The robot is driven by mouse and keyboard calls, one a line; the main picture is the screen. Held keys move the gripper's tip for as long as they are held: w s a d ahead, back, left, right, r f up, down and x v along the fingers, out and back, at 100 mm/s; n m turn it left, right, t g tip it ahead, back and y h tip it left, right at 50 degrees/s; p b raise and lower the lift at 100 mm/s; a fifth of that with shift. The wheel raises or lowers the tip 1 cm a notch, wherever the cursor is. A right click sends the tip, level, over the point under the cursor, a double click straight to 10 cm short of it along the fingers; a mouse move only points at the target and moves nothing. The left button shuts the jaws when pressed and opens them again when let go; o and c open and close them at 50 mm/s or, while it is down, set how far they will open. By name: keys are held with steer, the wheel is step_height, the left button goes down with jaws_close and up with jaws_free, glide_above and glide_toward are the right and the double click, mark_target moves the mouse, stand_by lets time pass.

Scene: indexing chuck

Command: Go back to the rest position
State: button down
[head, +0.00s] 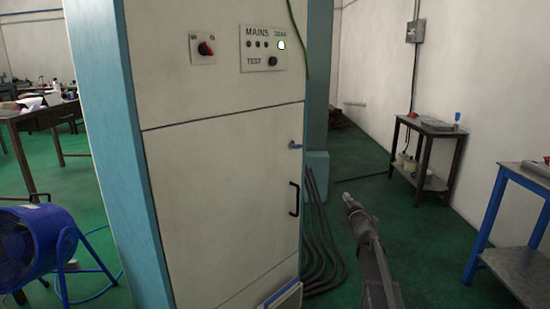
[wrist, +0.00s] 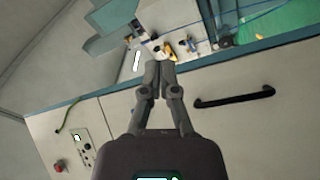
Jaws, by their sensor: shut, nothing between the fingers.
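My gripper (head: 349,200) shows in the head view to the right of a tall cabinet, in front of the green floor. In the wrist view my gripper (wrist: 159,72) has its fingers together and nothing between them. The cabinet (head: 215,180) is cream with light blue edges and carries a red rotary switch (head: 205,48), a MAINS panel (head: 263,48) and a black door handle (head: 294,198). The handle (wrist: 234,97) also shows in the wrist view, right of the fingers and apart from them.
A blue fan (head: 30,245) stands at the lower left. Thick dark cables (head: 316,235) run down beside the cabinet. A dark side table (head: 428,130) stands by the right wall and a blue-framed table (head: 493,215) at the right edge. Green floor (head: 425,235) lies open between my gripper and these tables.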

steer(key=s+d+f+m+g+h, duration=0.1)
steer(key=s+f+m+g+h, duration=0.75)
steer(key=s+f+m, duration=0.75)
steer(key=s+a+f+n+g+y, duration=0.15)
steer(key=s+a+g, duration=0.25)
steer(key=s, duration=0.4)
steer(key=s+a+f+g+y, duration=0.2)
steer(key=s+a+g+y, duration=0.1)
steer(key=s, duration=0.5)
steer(key=s+a+f+g+y, duration=0.2)
steer(key=s+a+g, duration=0.2)
steer(key=s, duration=0.4)
step_height(320, 180, up, 35)
steer(key=p, duration=3.4)
steer(key=shift+w+f, duration=0.15)
steer(key=shift+f, duration=0.05)
